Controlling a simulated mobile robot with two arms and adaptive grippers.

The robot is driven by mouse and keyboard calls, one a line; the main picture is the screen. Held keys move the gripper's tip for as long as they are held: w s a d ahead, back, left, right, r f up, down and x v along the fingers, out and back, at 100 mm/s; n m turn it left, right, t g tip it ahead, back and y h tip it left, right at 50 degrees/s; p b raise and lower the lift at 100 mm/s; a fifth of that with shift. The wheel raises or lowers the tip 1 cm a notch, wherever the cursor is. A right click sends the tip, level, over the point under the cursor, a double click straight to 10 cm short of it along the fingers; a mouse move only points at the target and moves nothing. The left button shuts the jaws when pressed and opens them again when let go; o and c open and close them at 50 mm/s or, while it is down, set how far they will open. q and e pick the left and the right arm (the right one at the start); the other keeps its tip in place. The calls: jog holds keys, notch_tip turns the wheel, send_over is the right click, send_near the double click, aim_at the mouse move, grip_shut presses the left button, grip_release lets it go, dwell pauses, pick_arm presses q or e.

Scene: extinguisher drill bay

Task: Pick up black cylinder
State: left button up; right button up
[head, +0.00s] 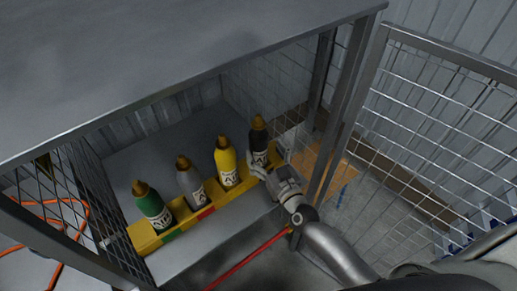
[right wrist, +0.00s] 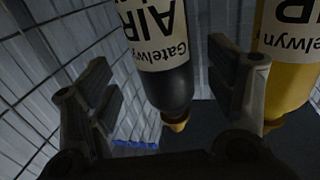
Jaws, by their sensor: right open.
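The black cylinder (head: 258,137) stands upright at the right end of a yellow rack inside the cage, with a brass-coloured cap and a white label. My right gripper (head: 262,168) is at its lower front in the head view. In the right wrist view the black cylinder (right wrist: 170,60) appears upside down between the two open fingers of my right gripper (right wrist: 165,90), closer to the right finger. I cannot tell whether either finger touches it. My left gripper is not in view.
Yellow (head: 226,162), grey (head: 189,184) and green (head: 151,206) cylinders stand left of the black one on the yellow rack (head: 146,239). The yellow one is close beside my right finger. A cage post, an open mesh door (head: 425,110) and a red bar (head: 250,258) are near my right arm.

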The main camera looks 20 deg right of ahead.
aim_at(258, 143)
jog(key=w, duration=0.2)
jog(key=w+a, duration=0.1)
jog(key=w, duration=0.1)
jog(key=shift+w+r, duration=0.2)
jog(key=shift+w, duration=0.05)
jog(key=shift+c, duration=0.4)
grip_shut()
jog(key=shift+w+d+r, duration=0.1)
jog(key=shift+r, duration=0.1)
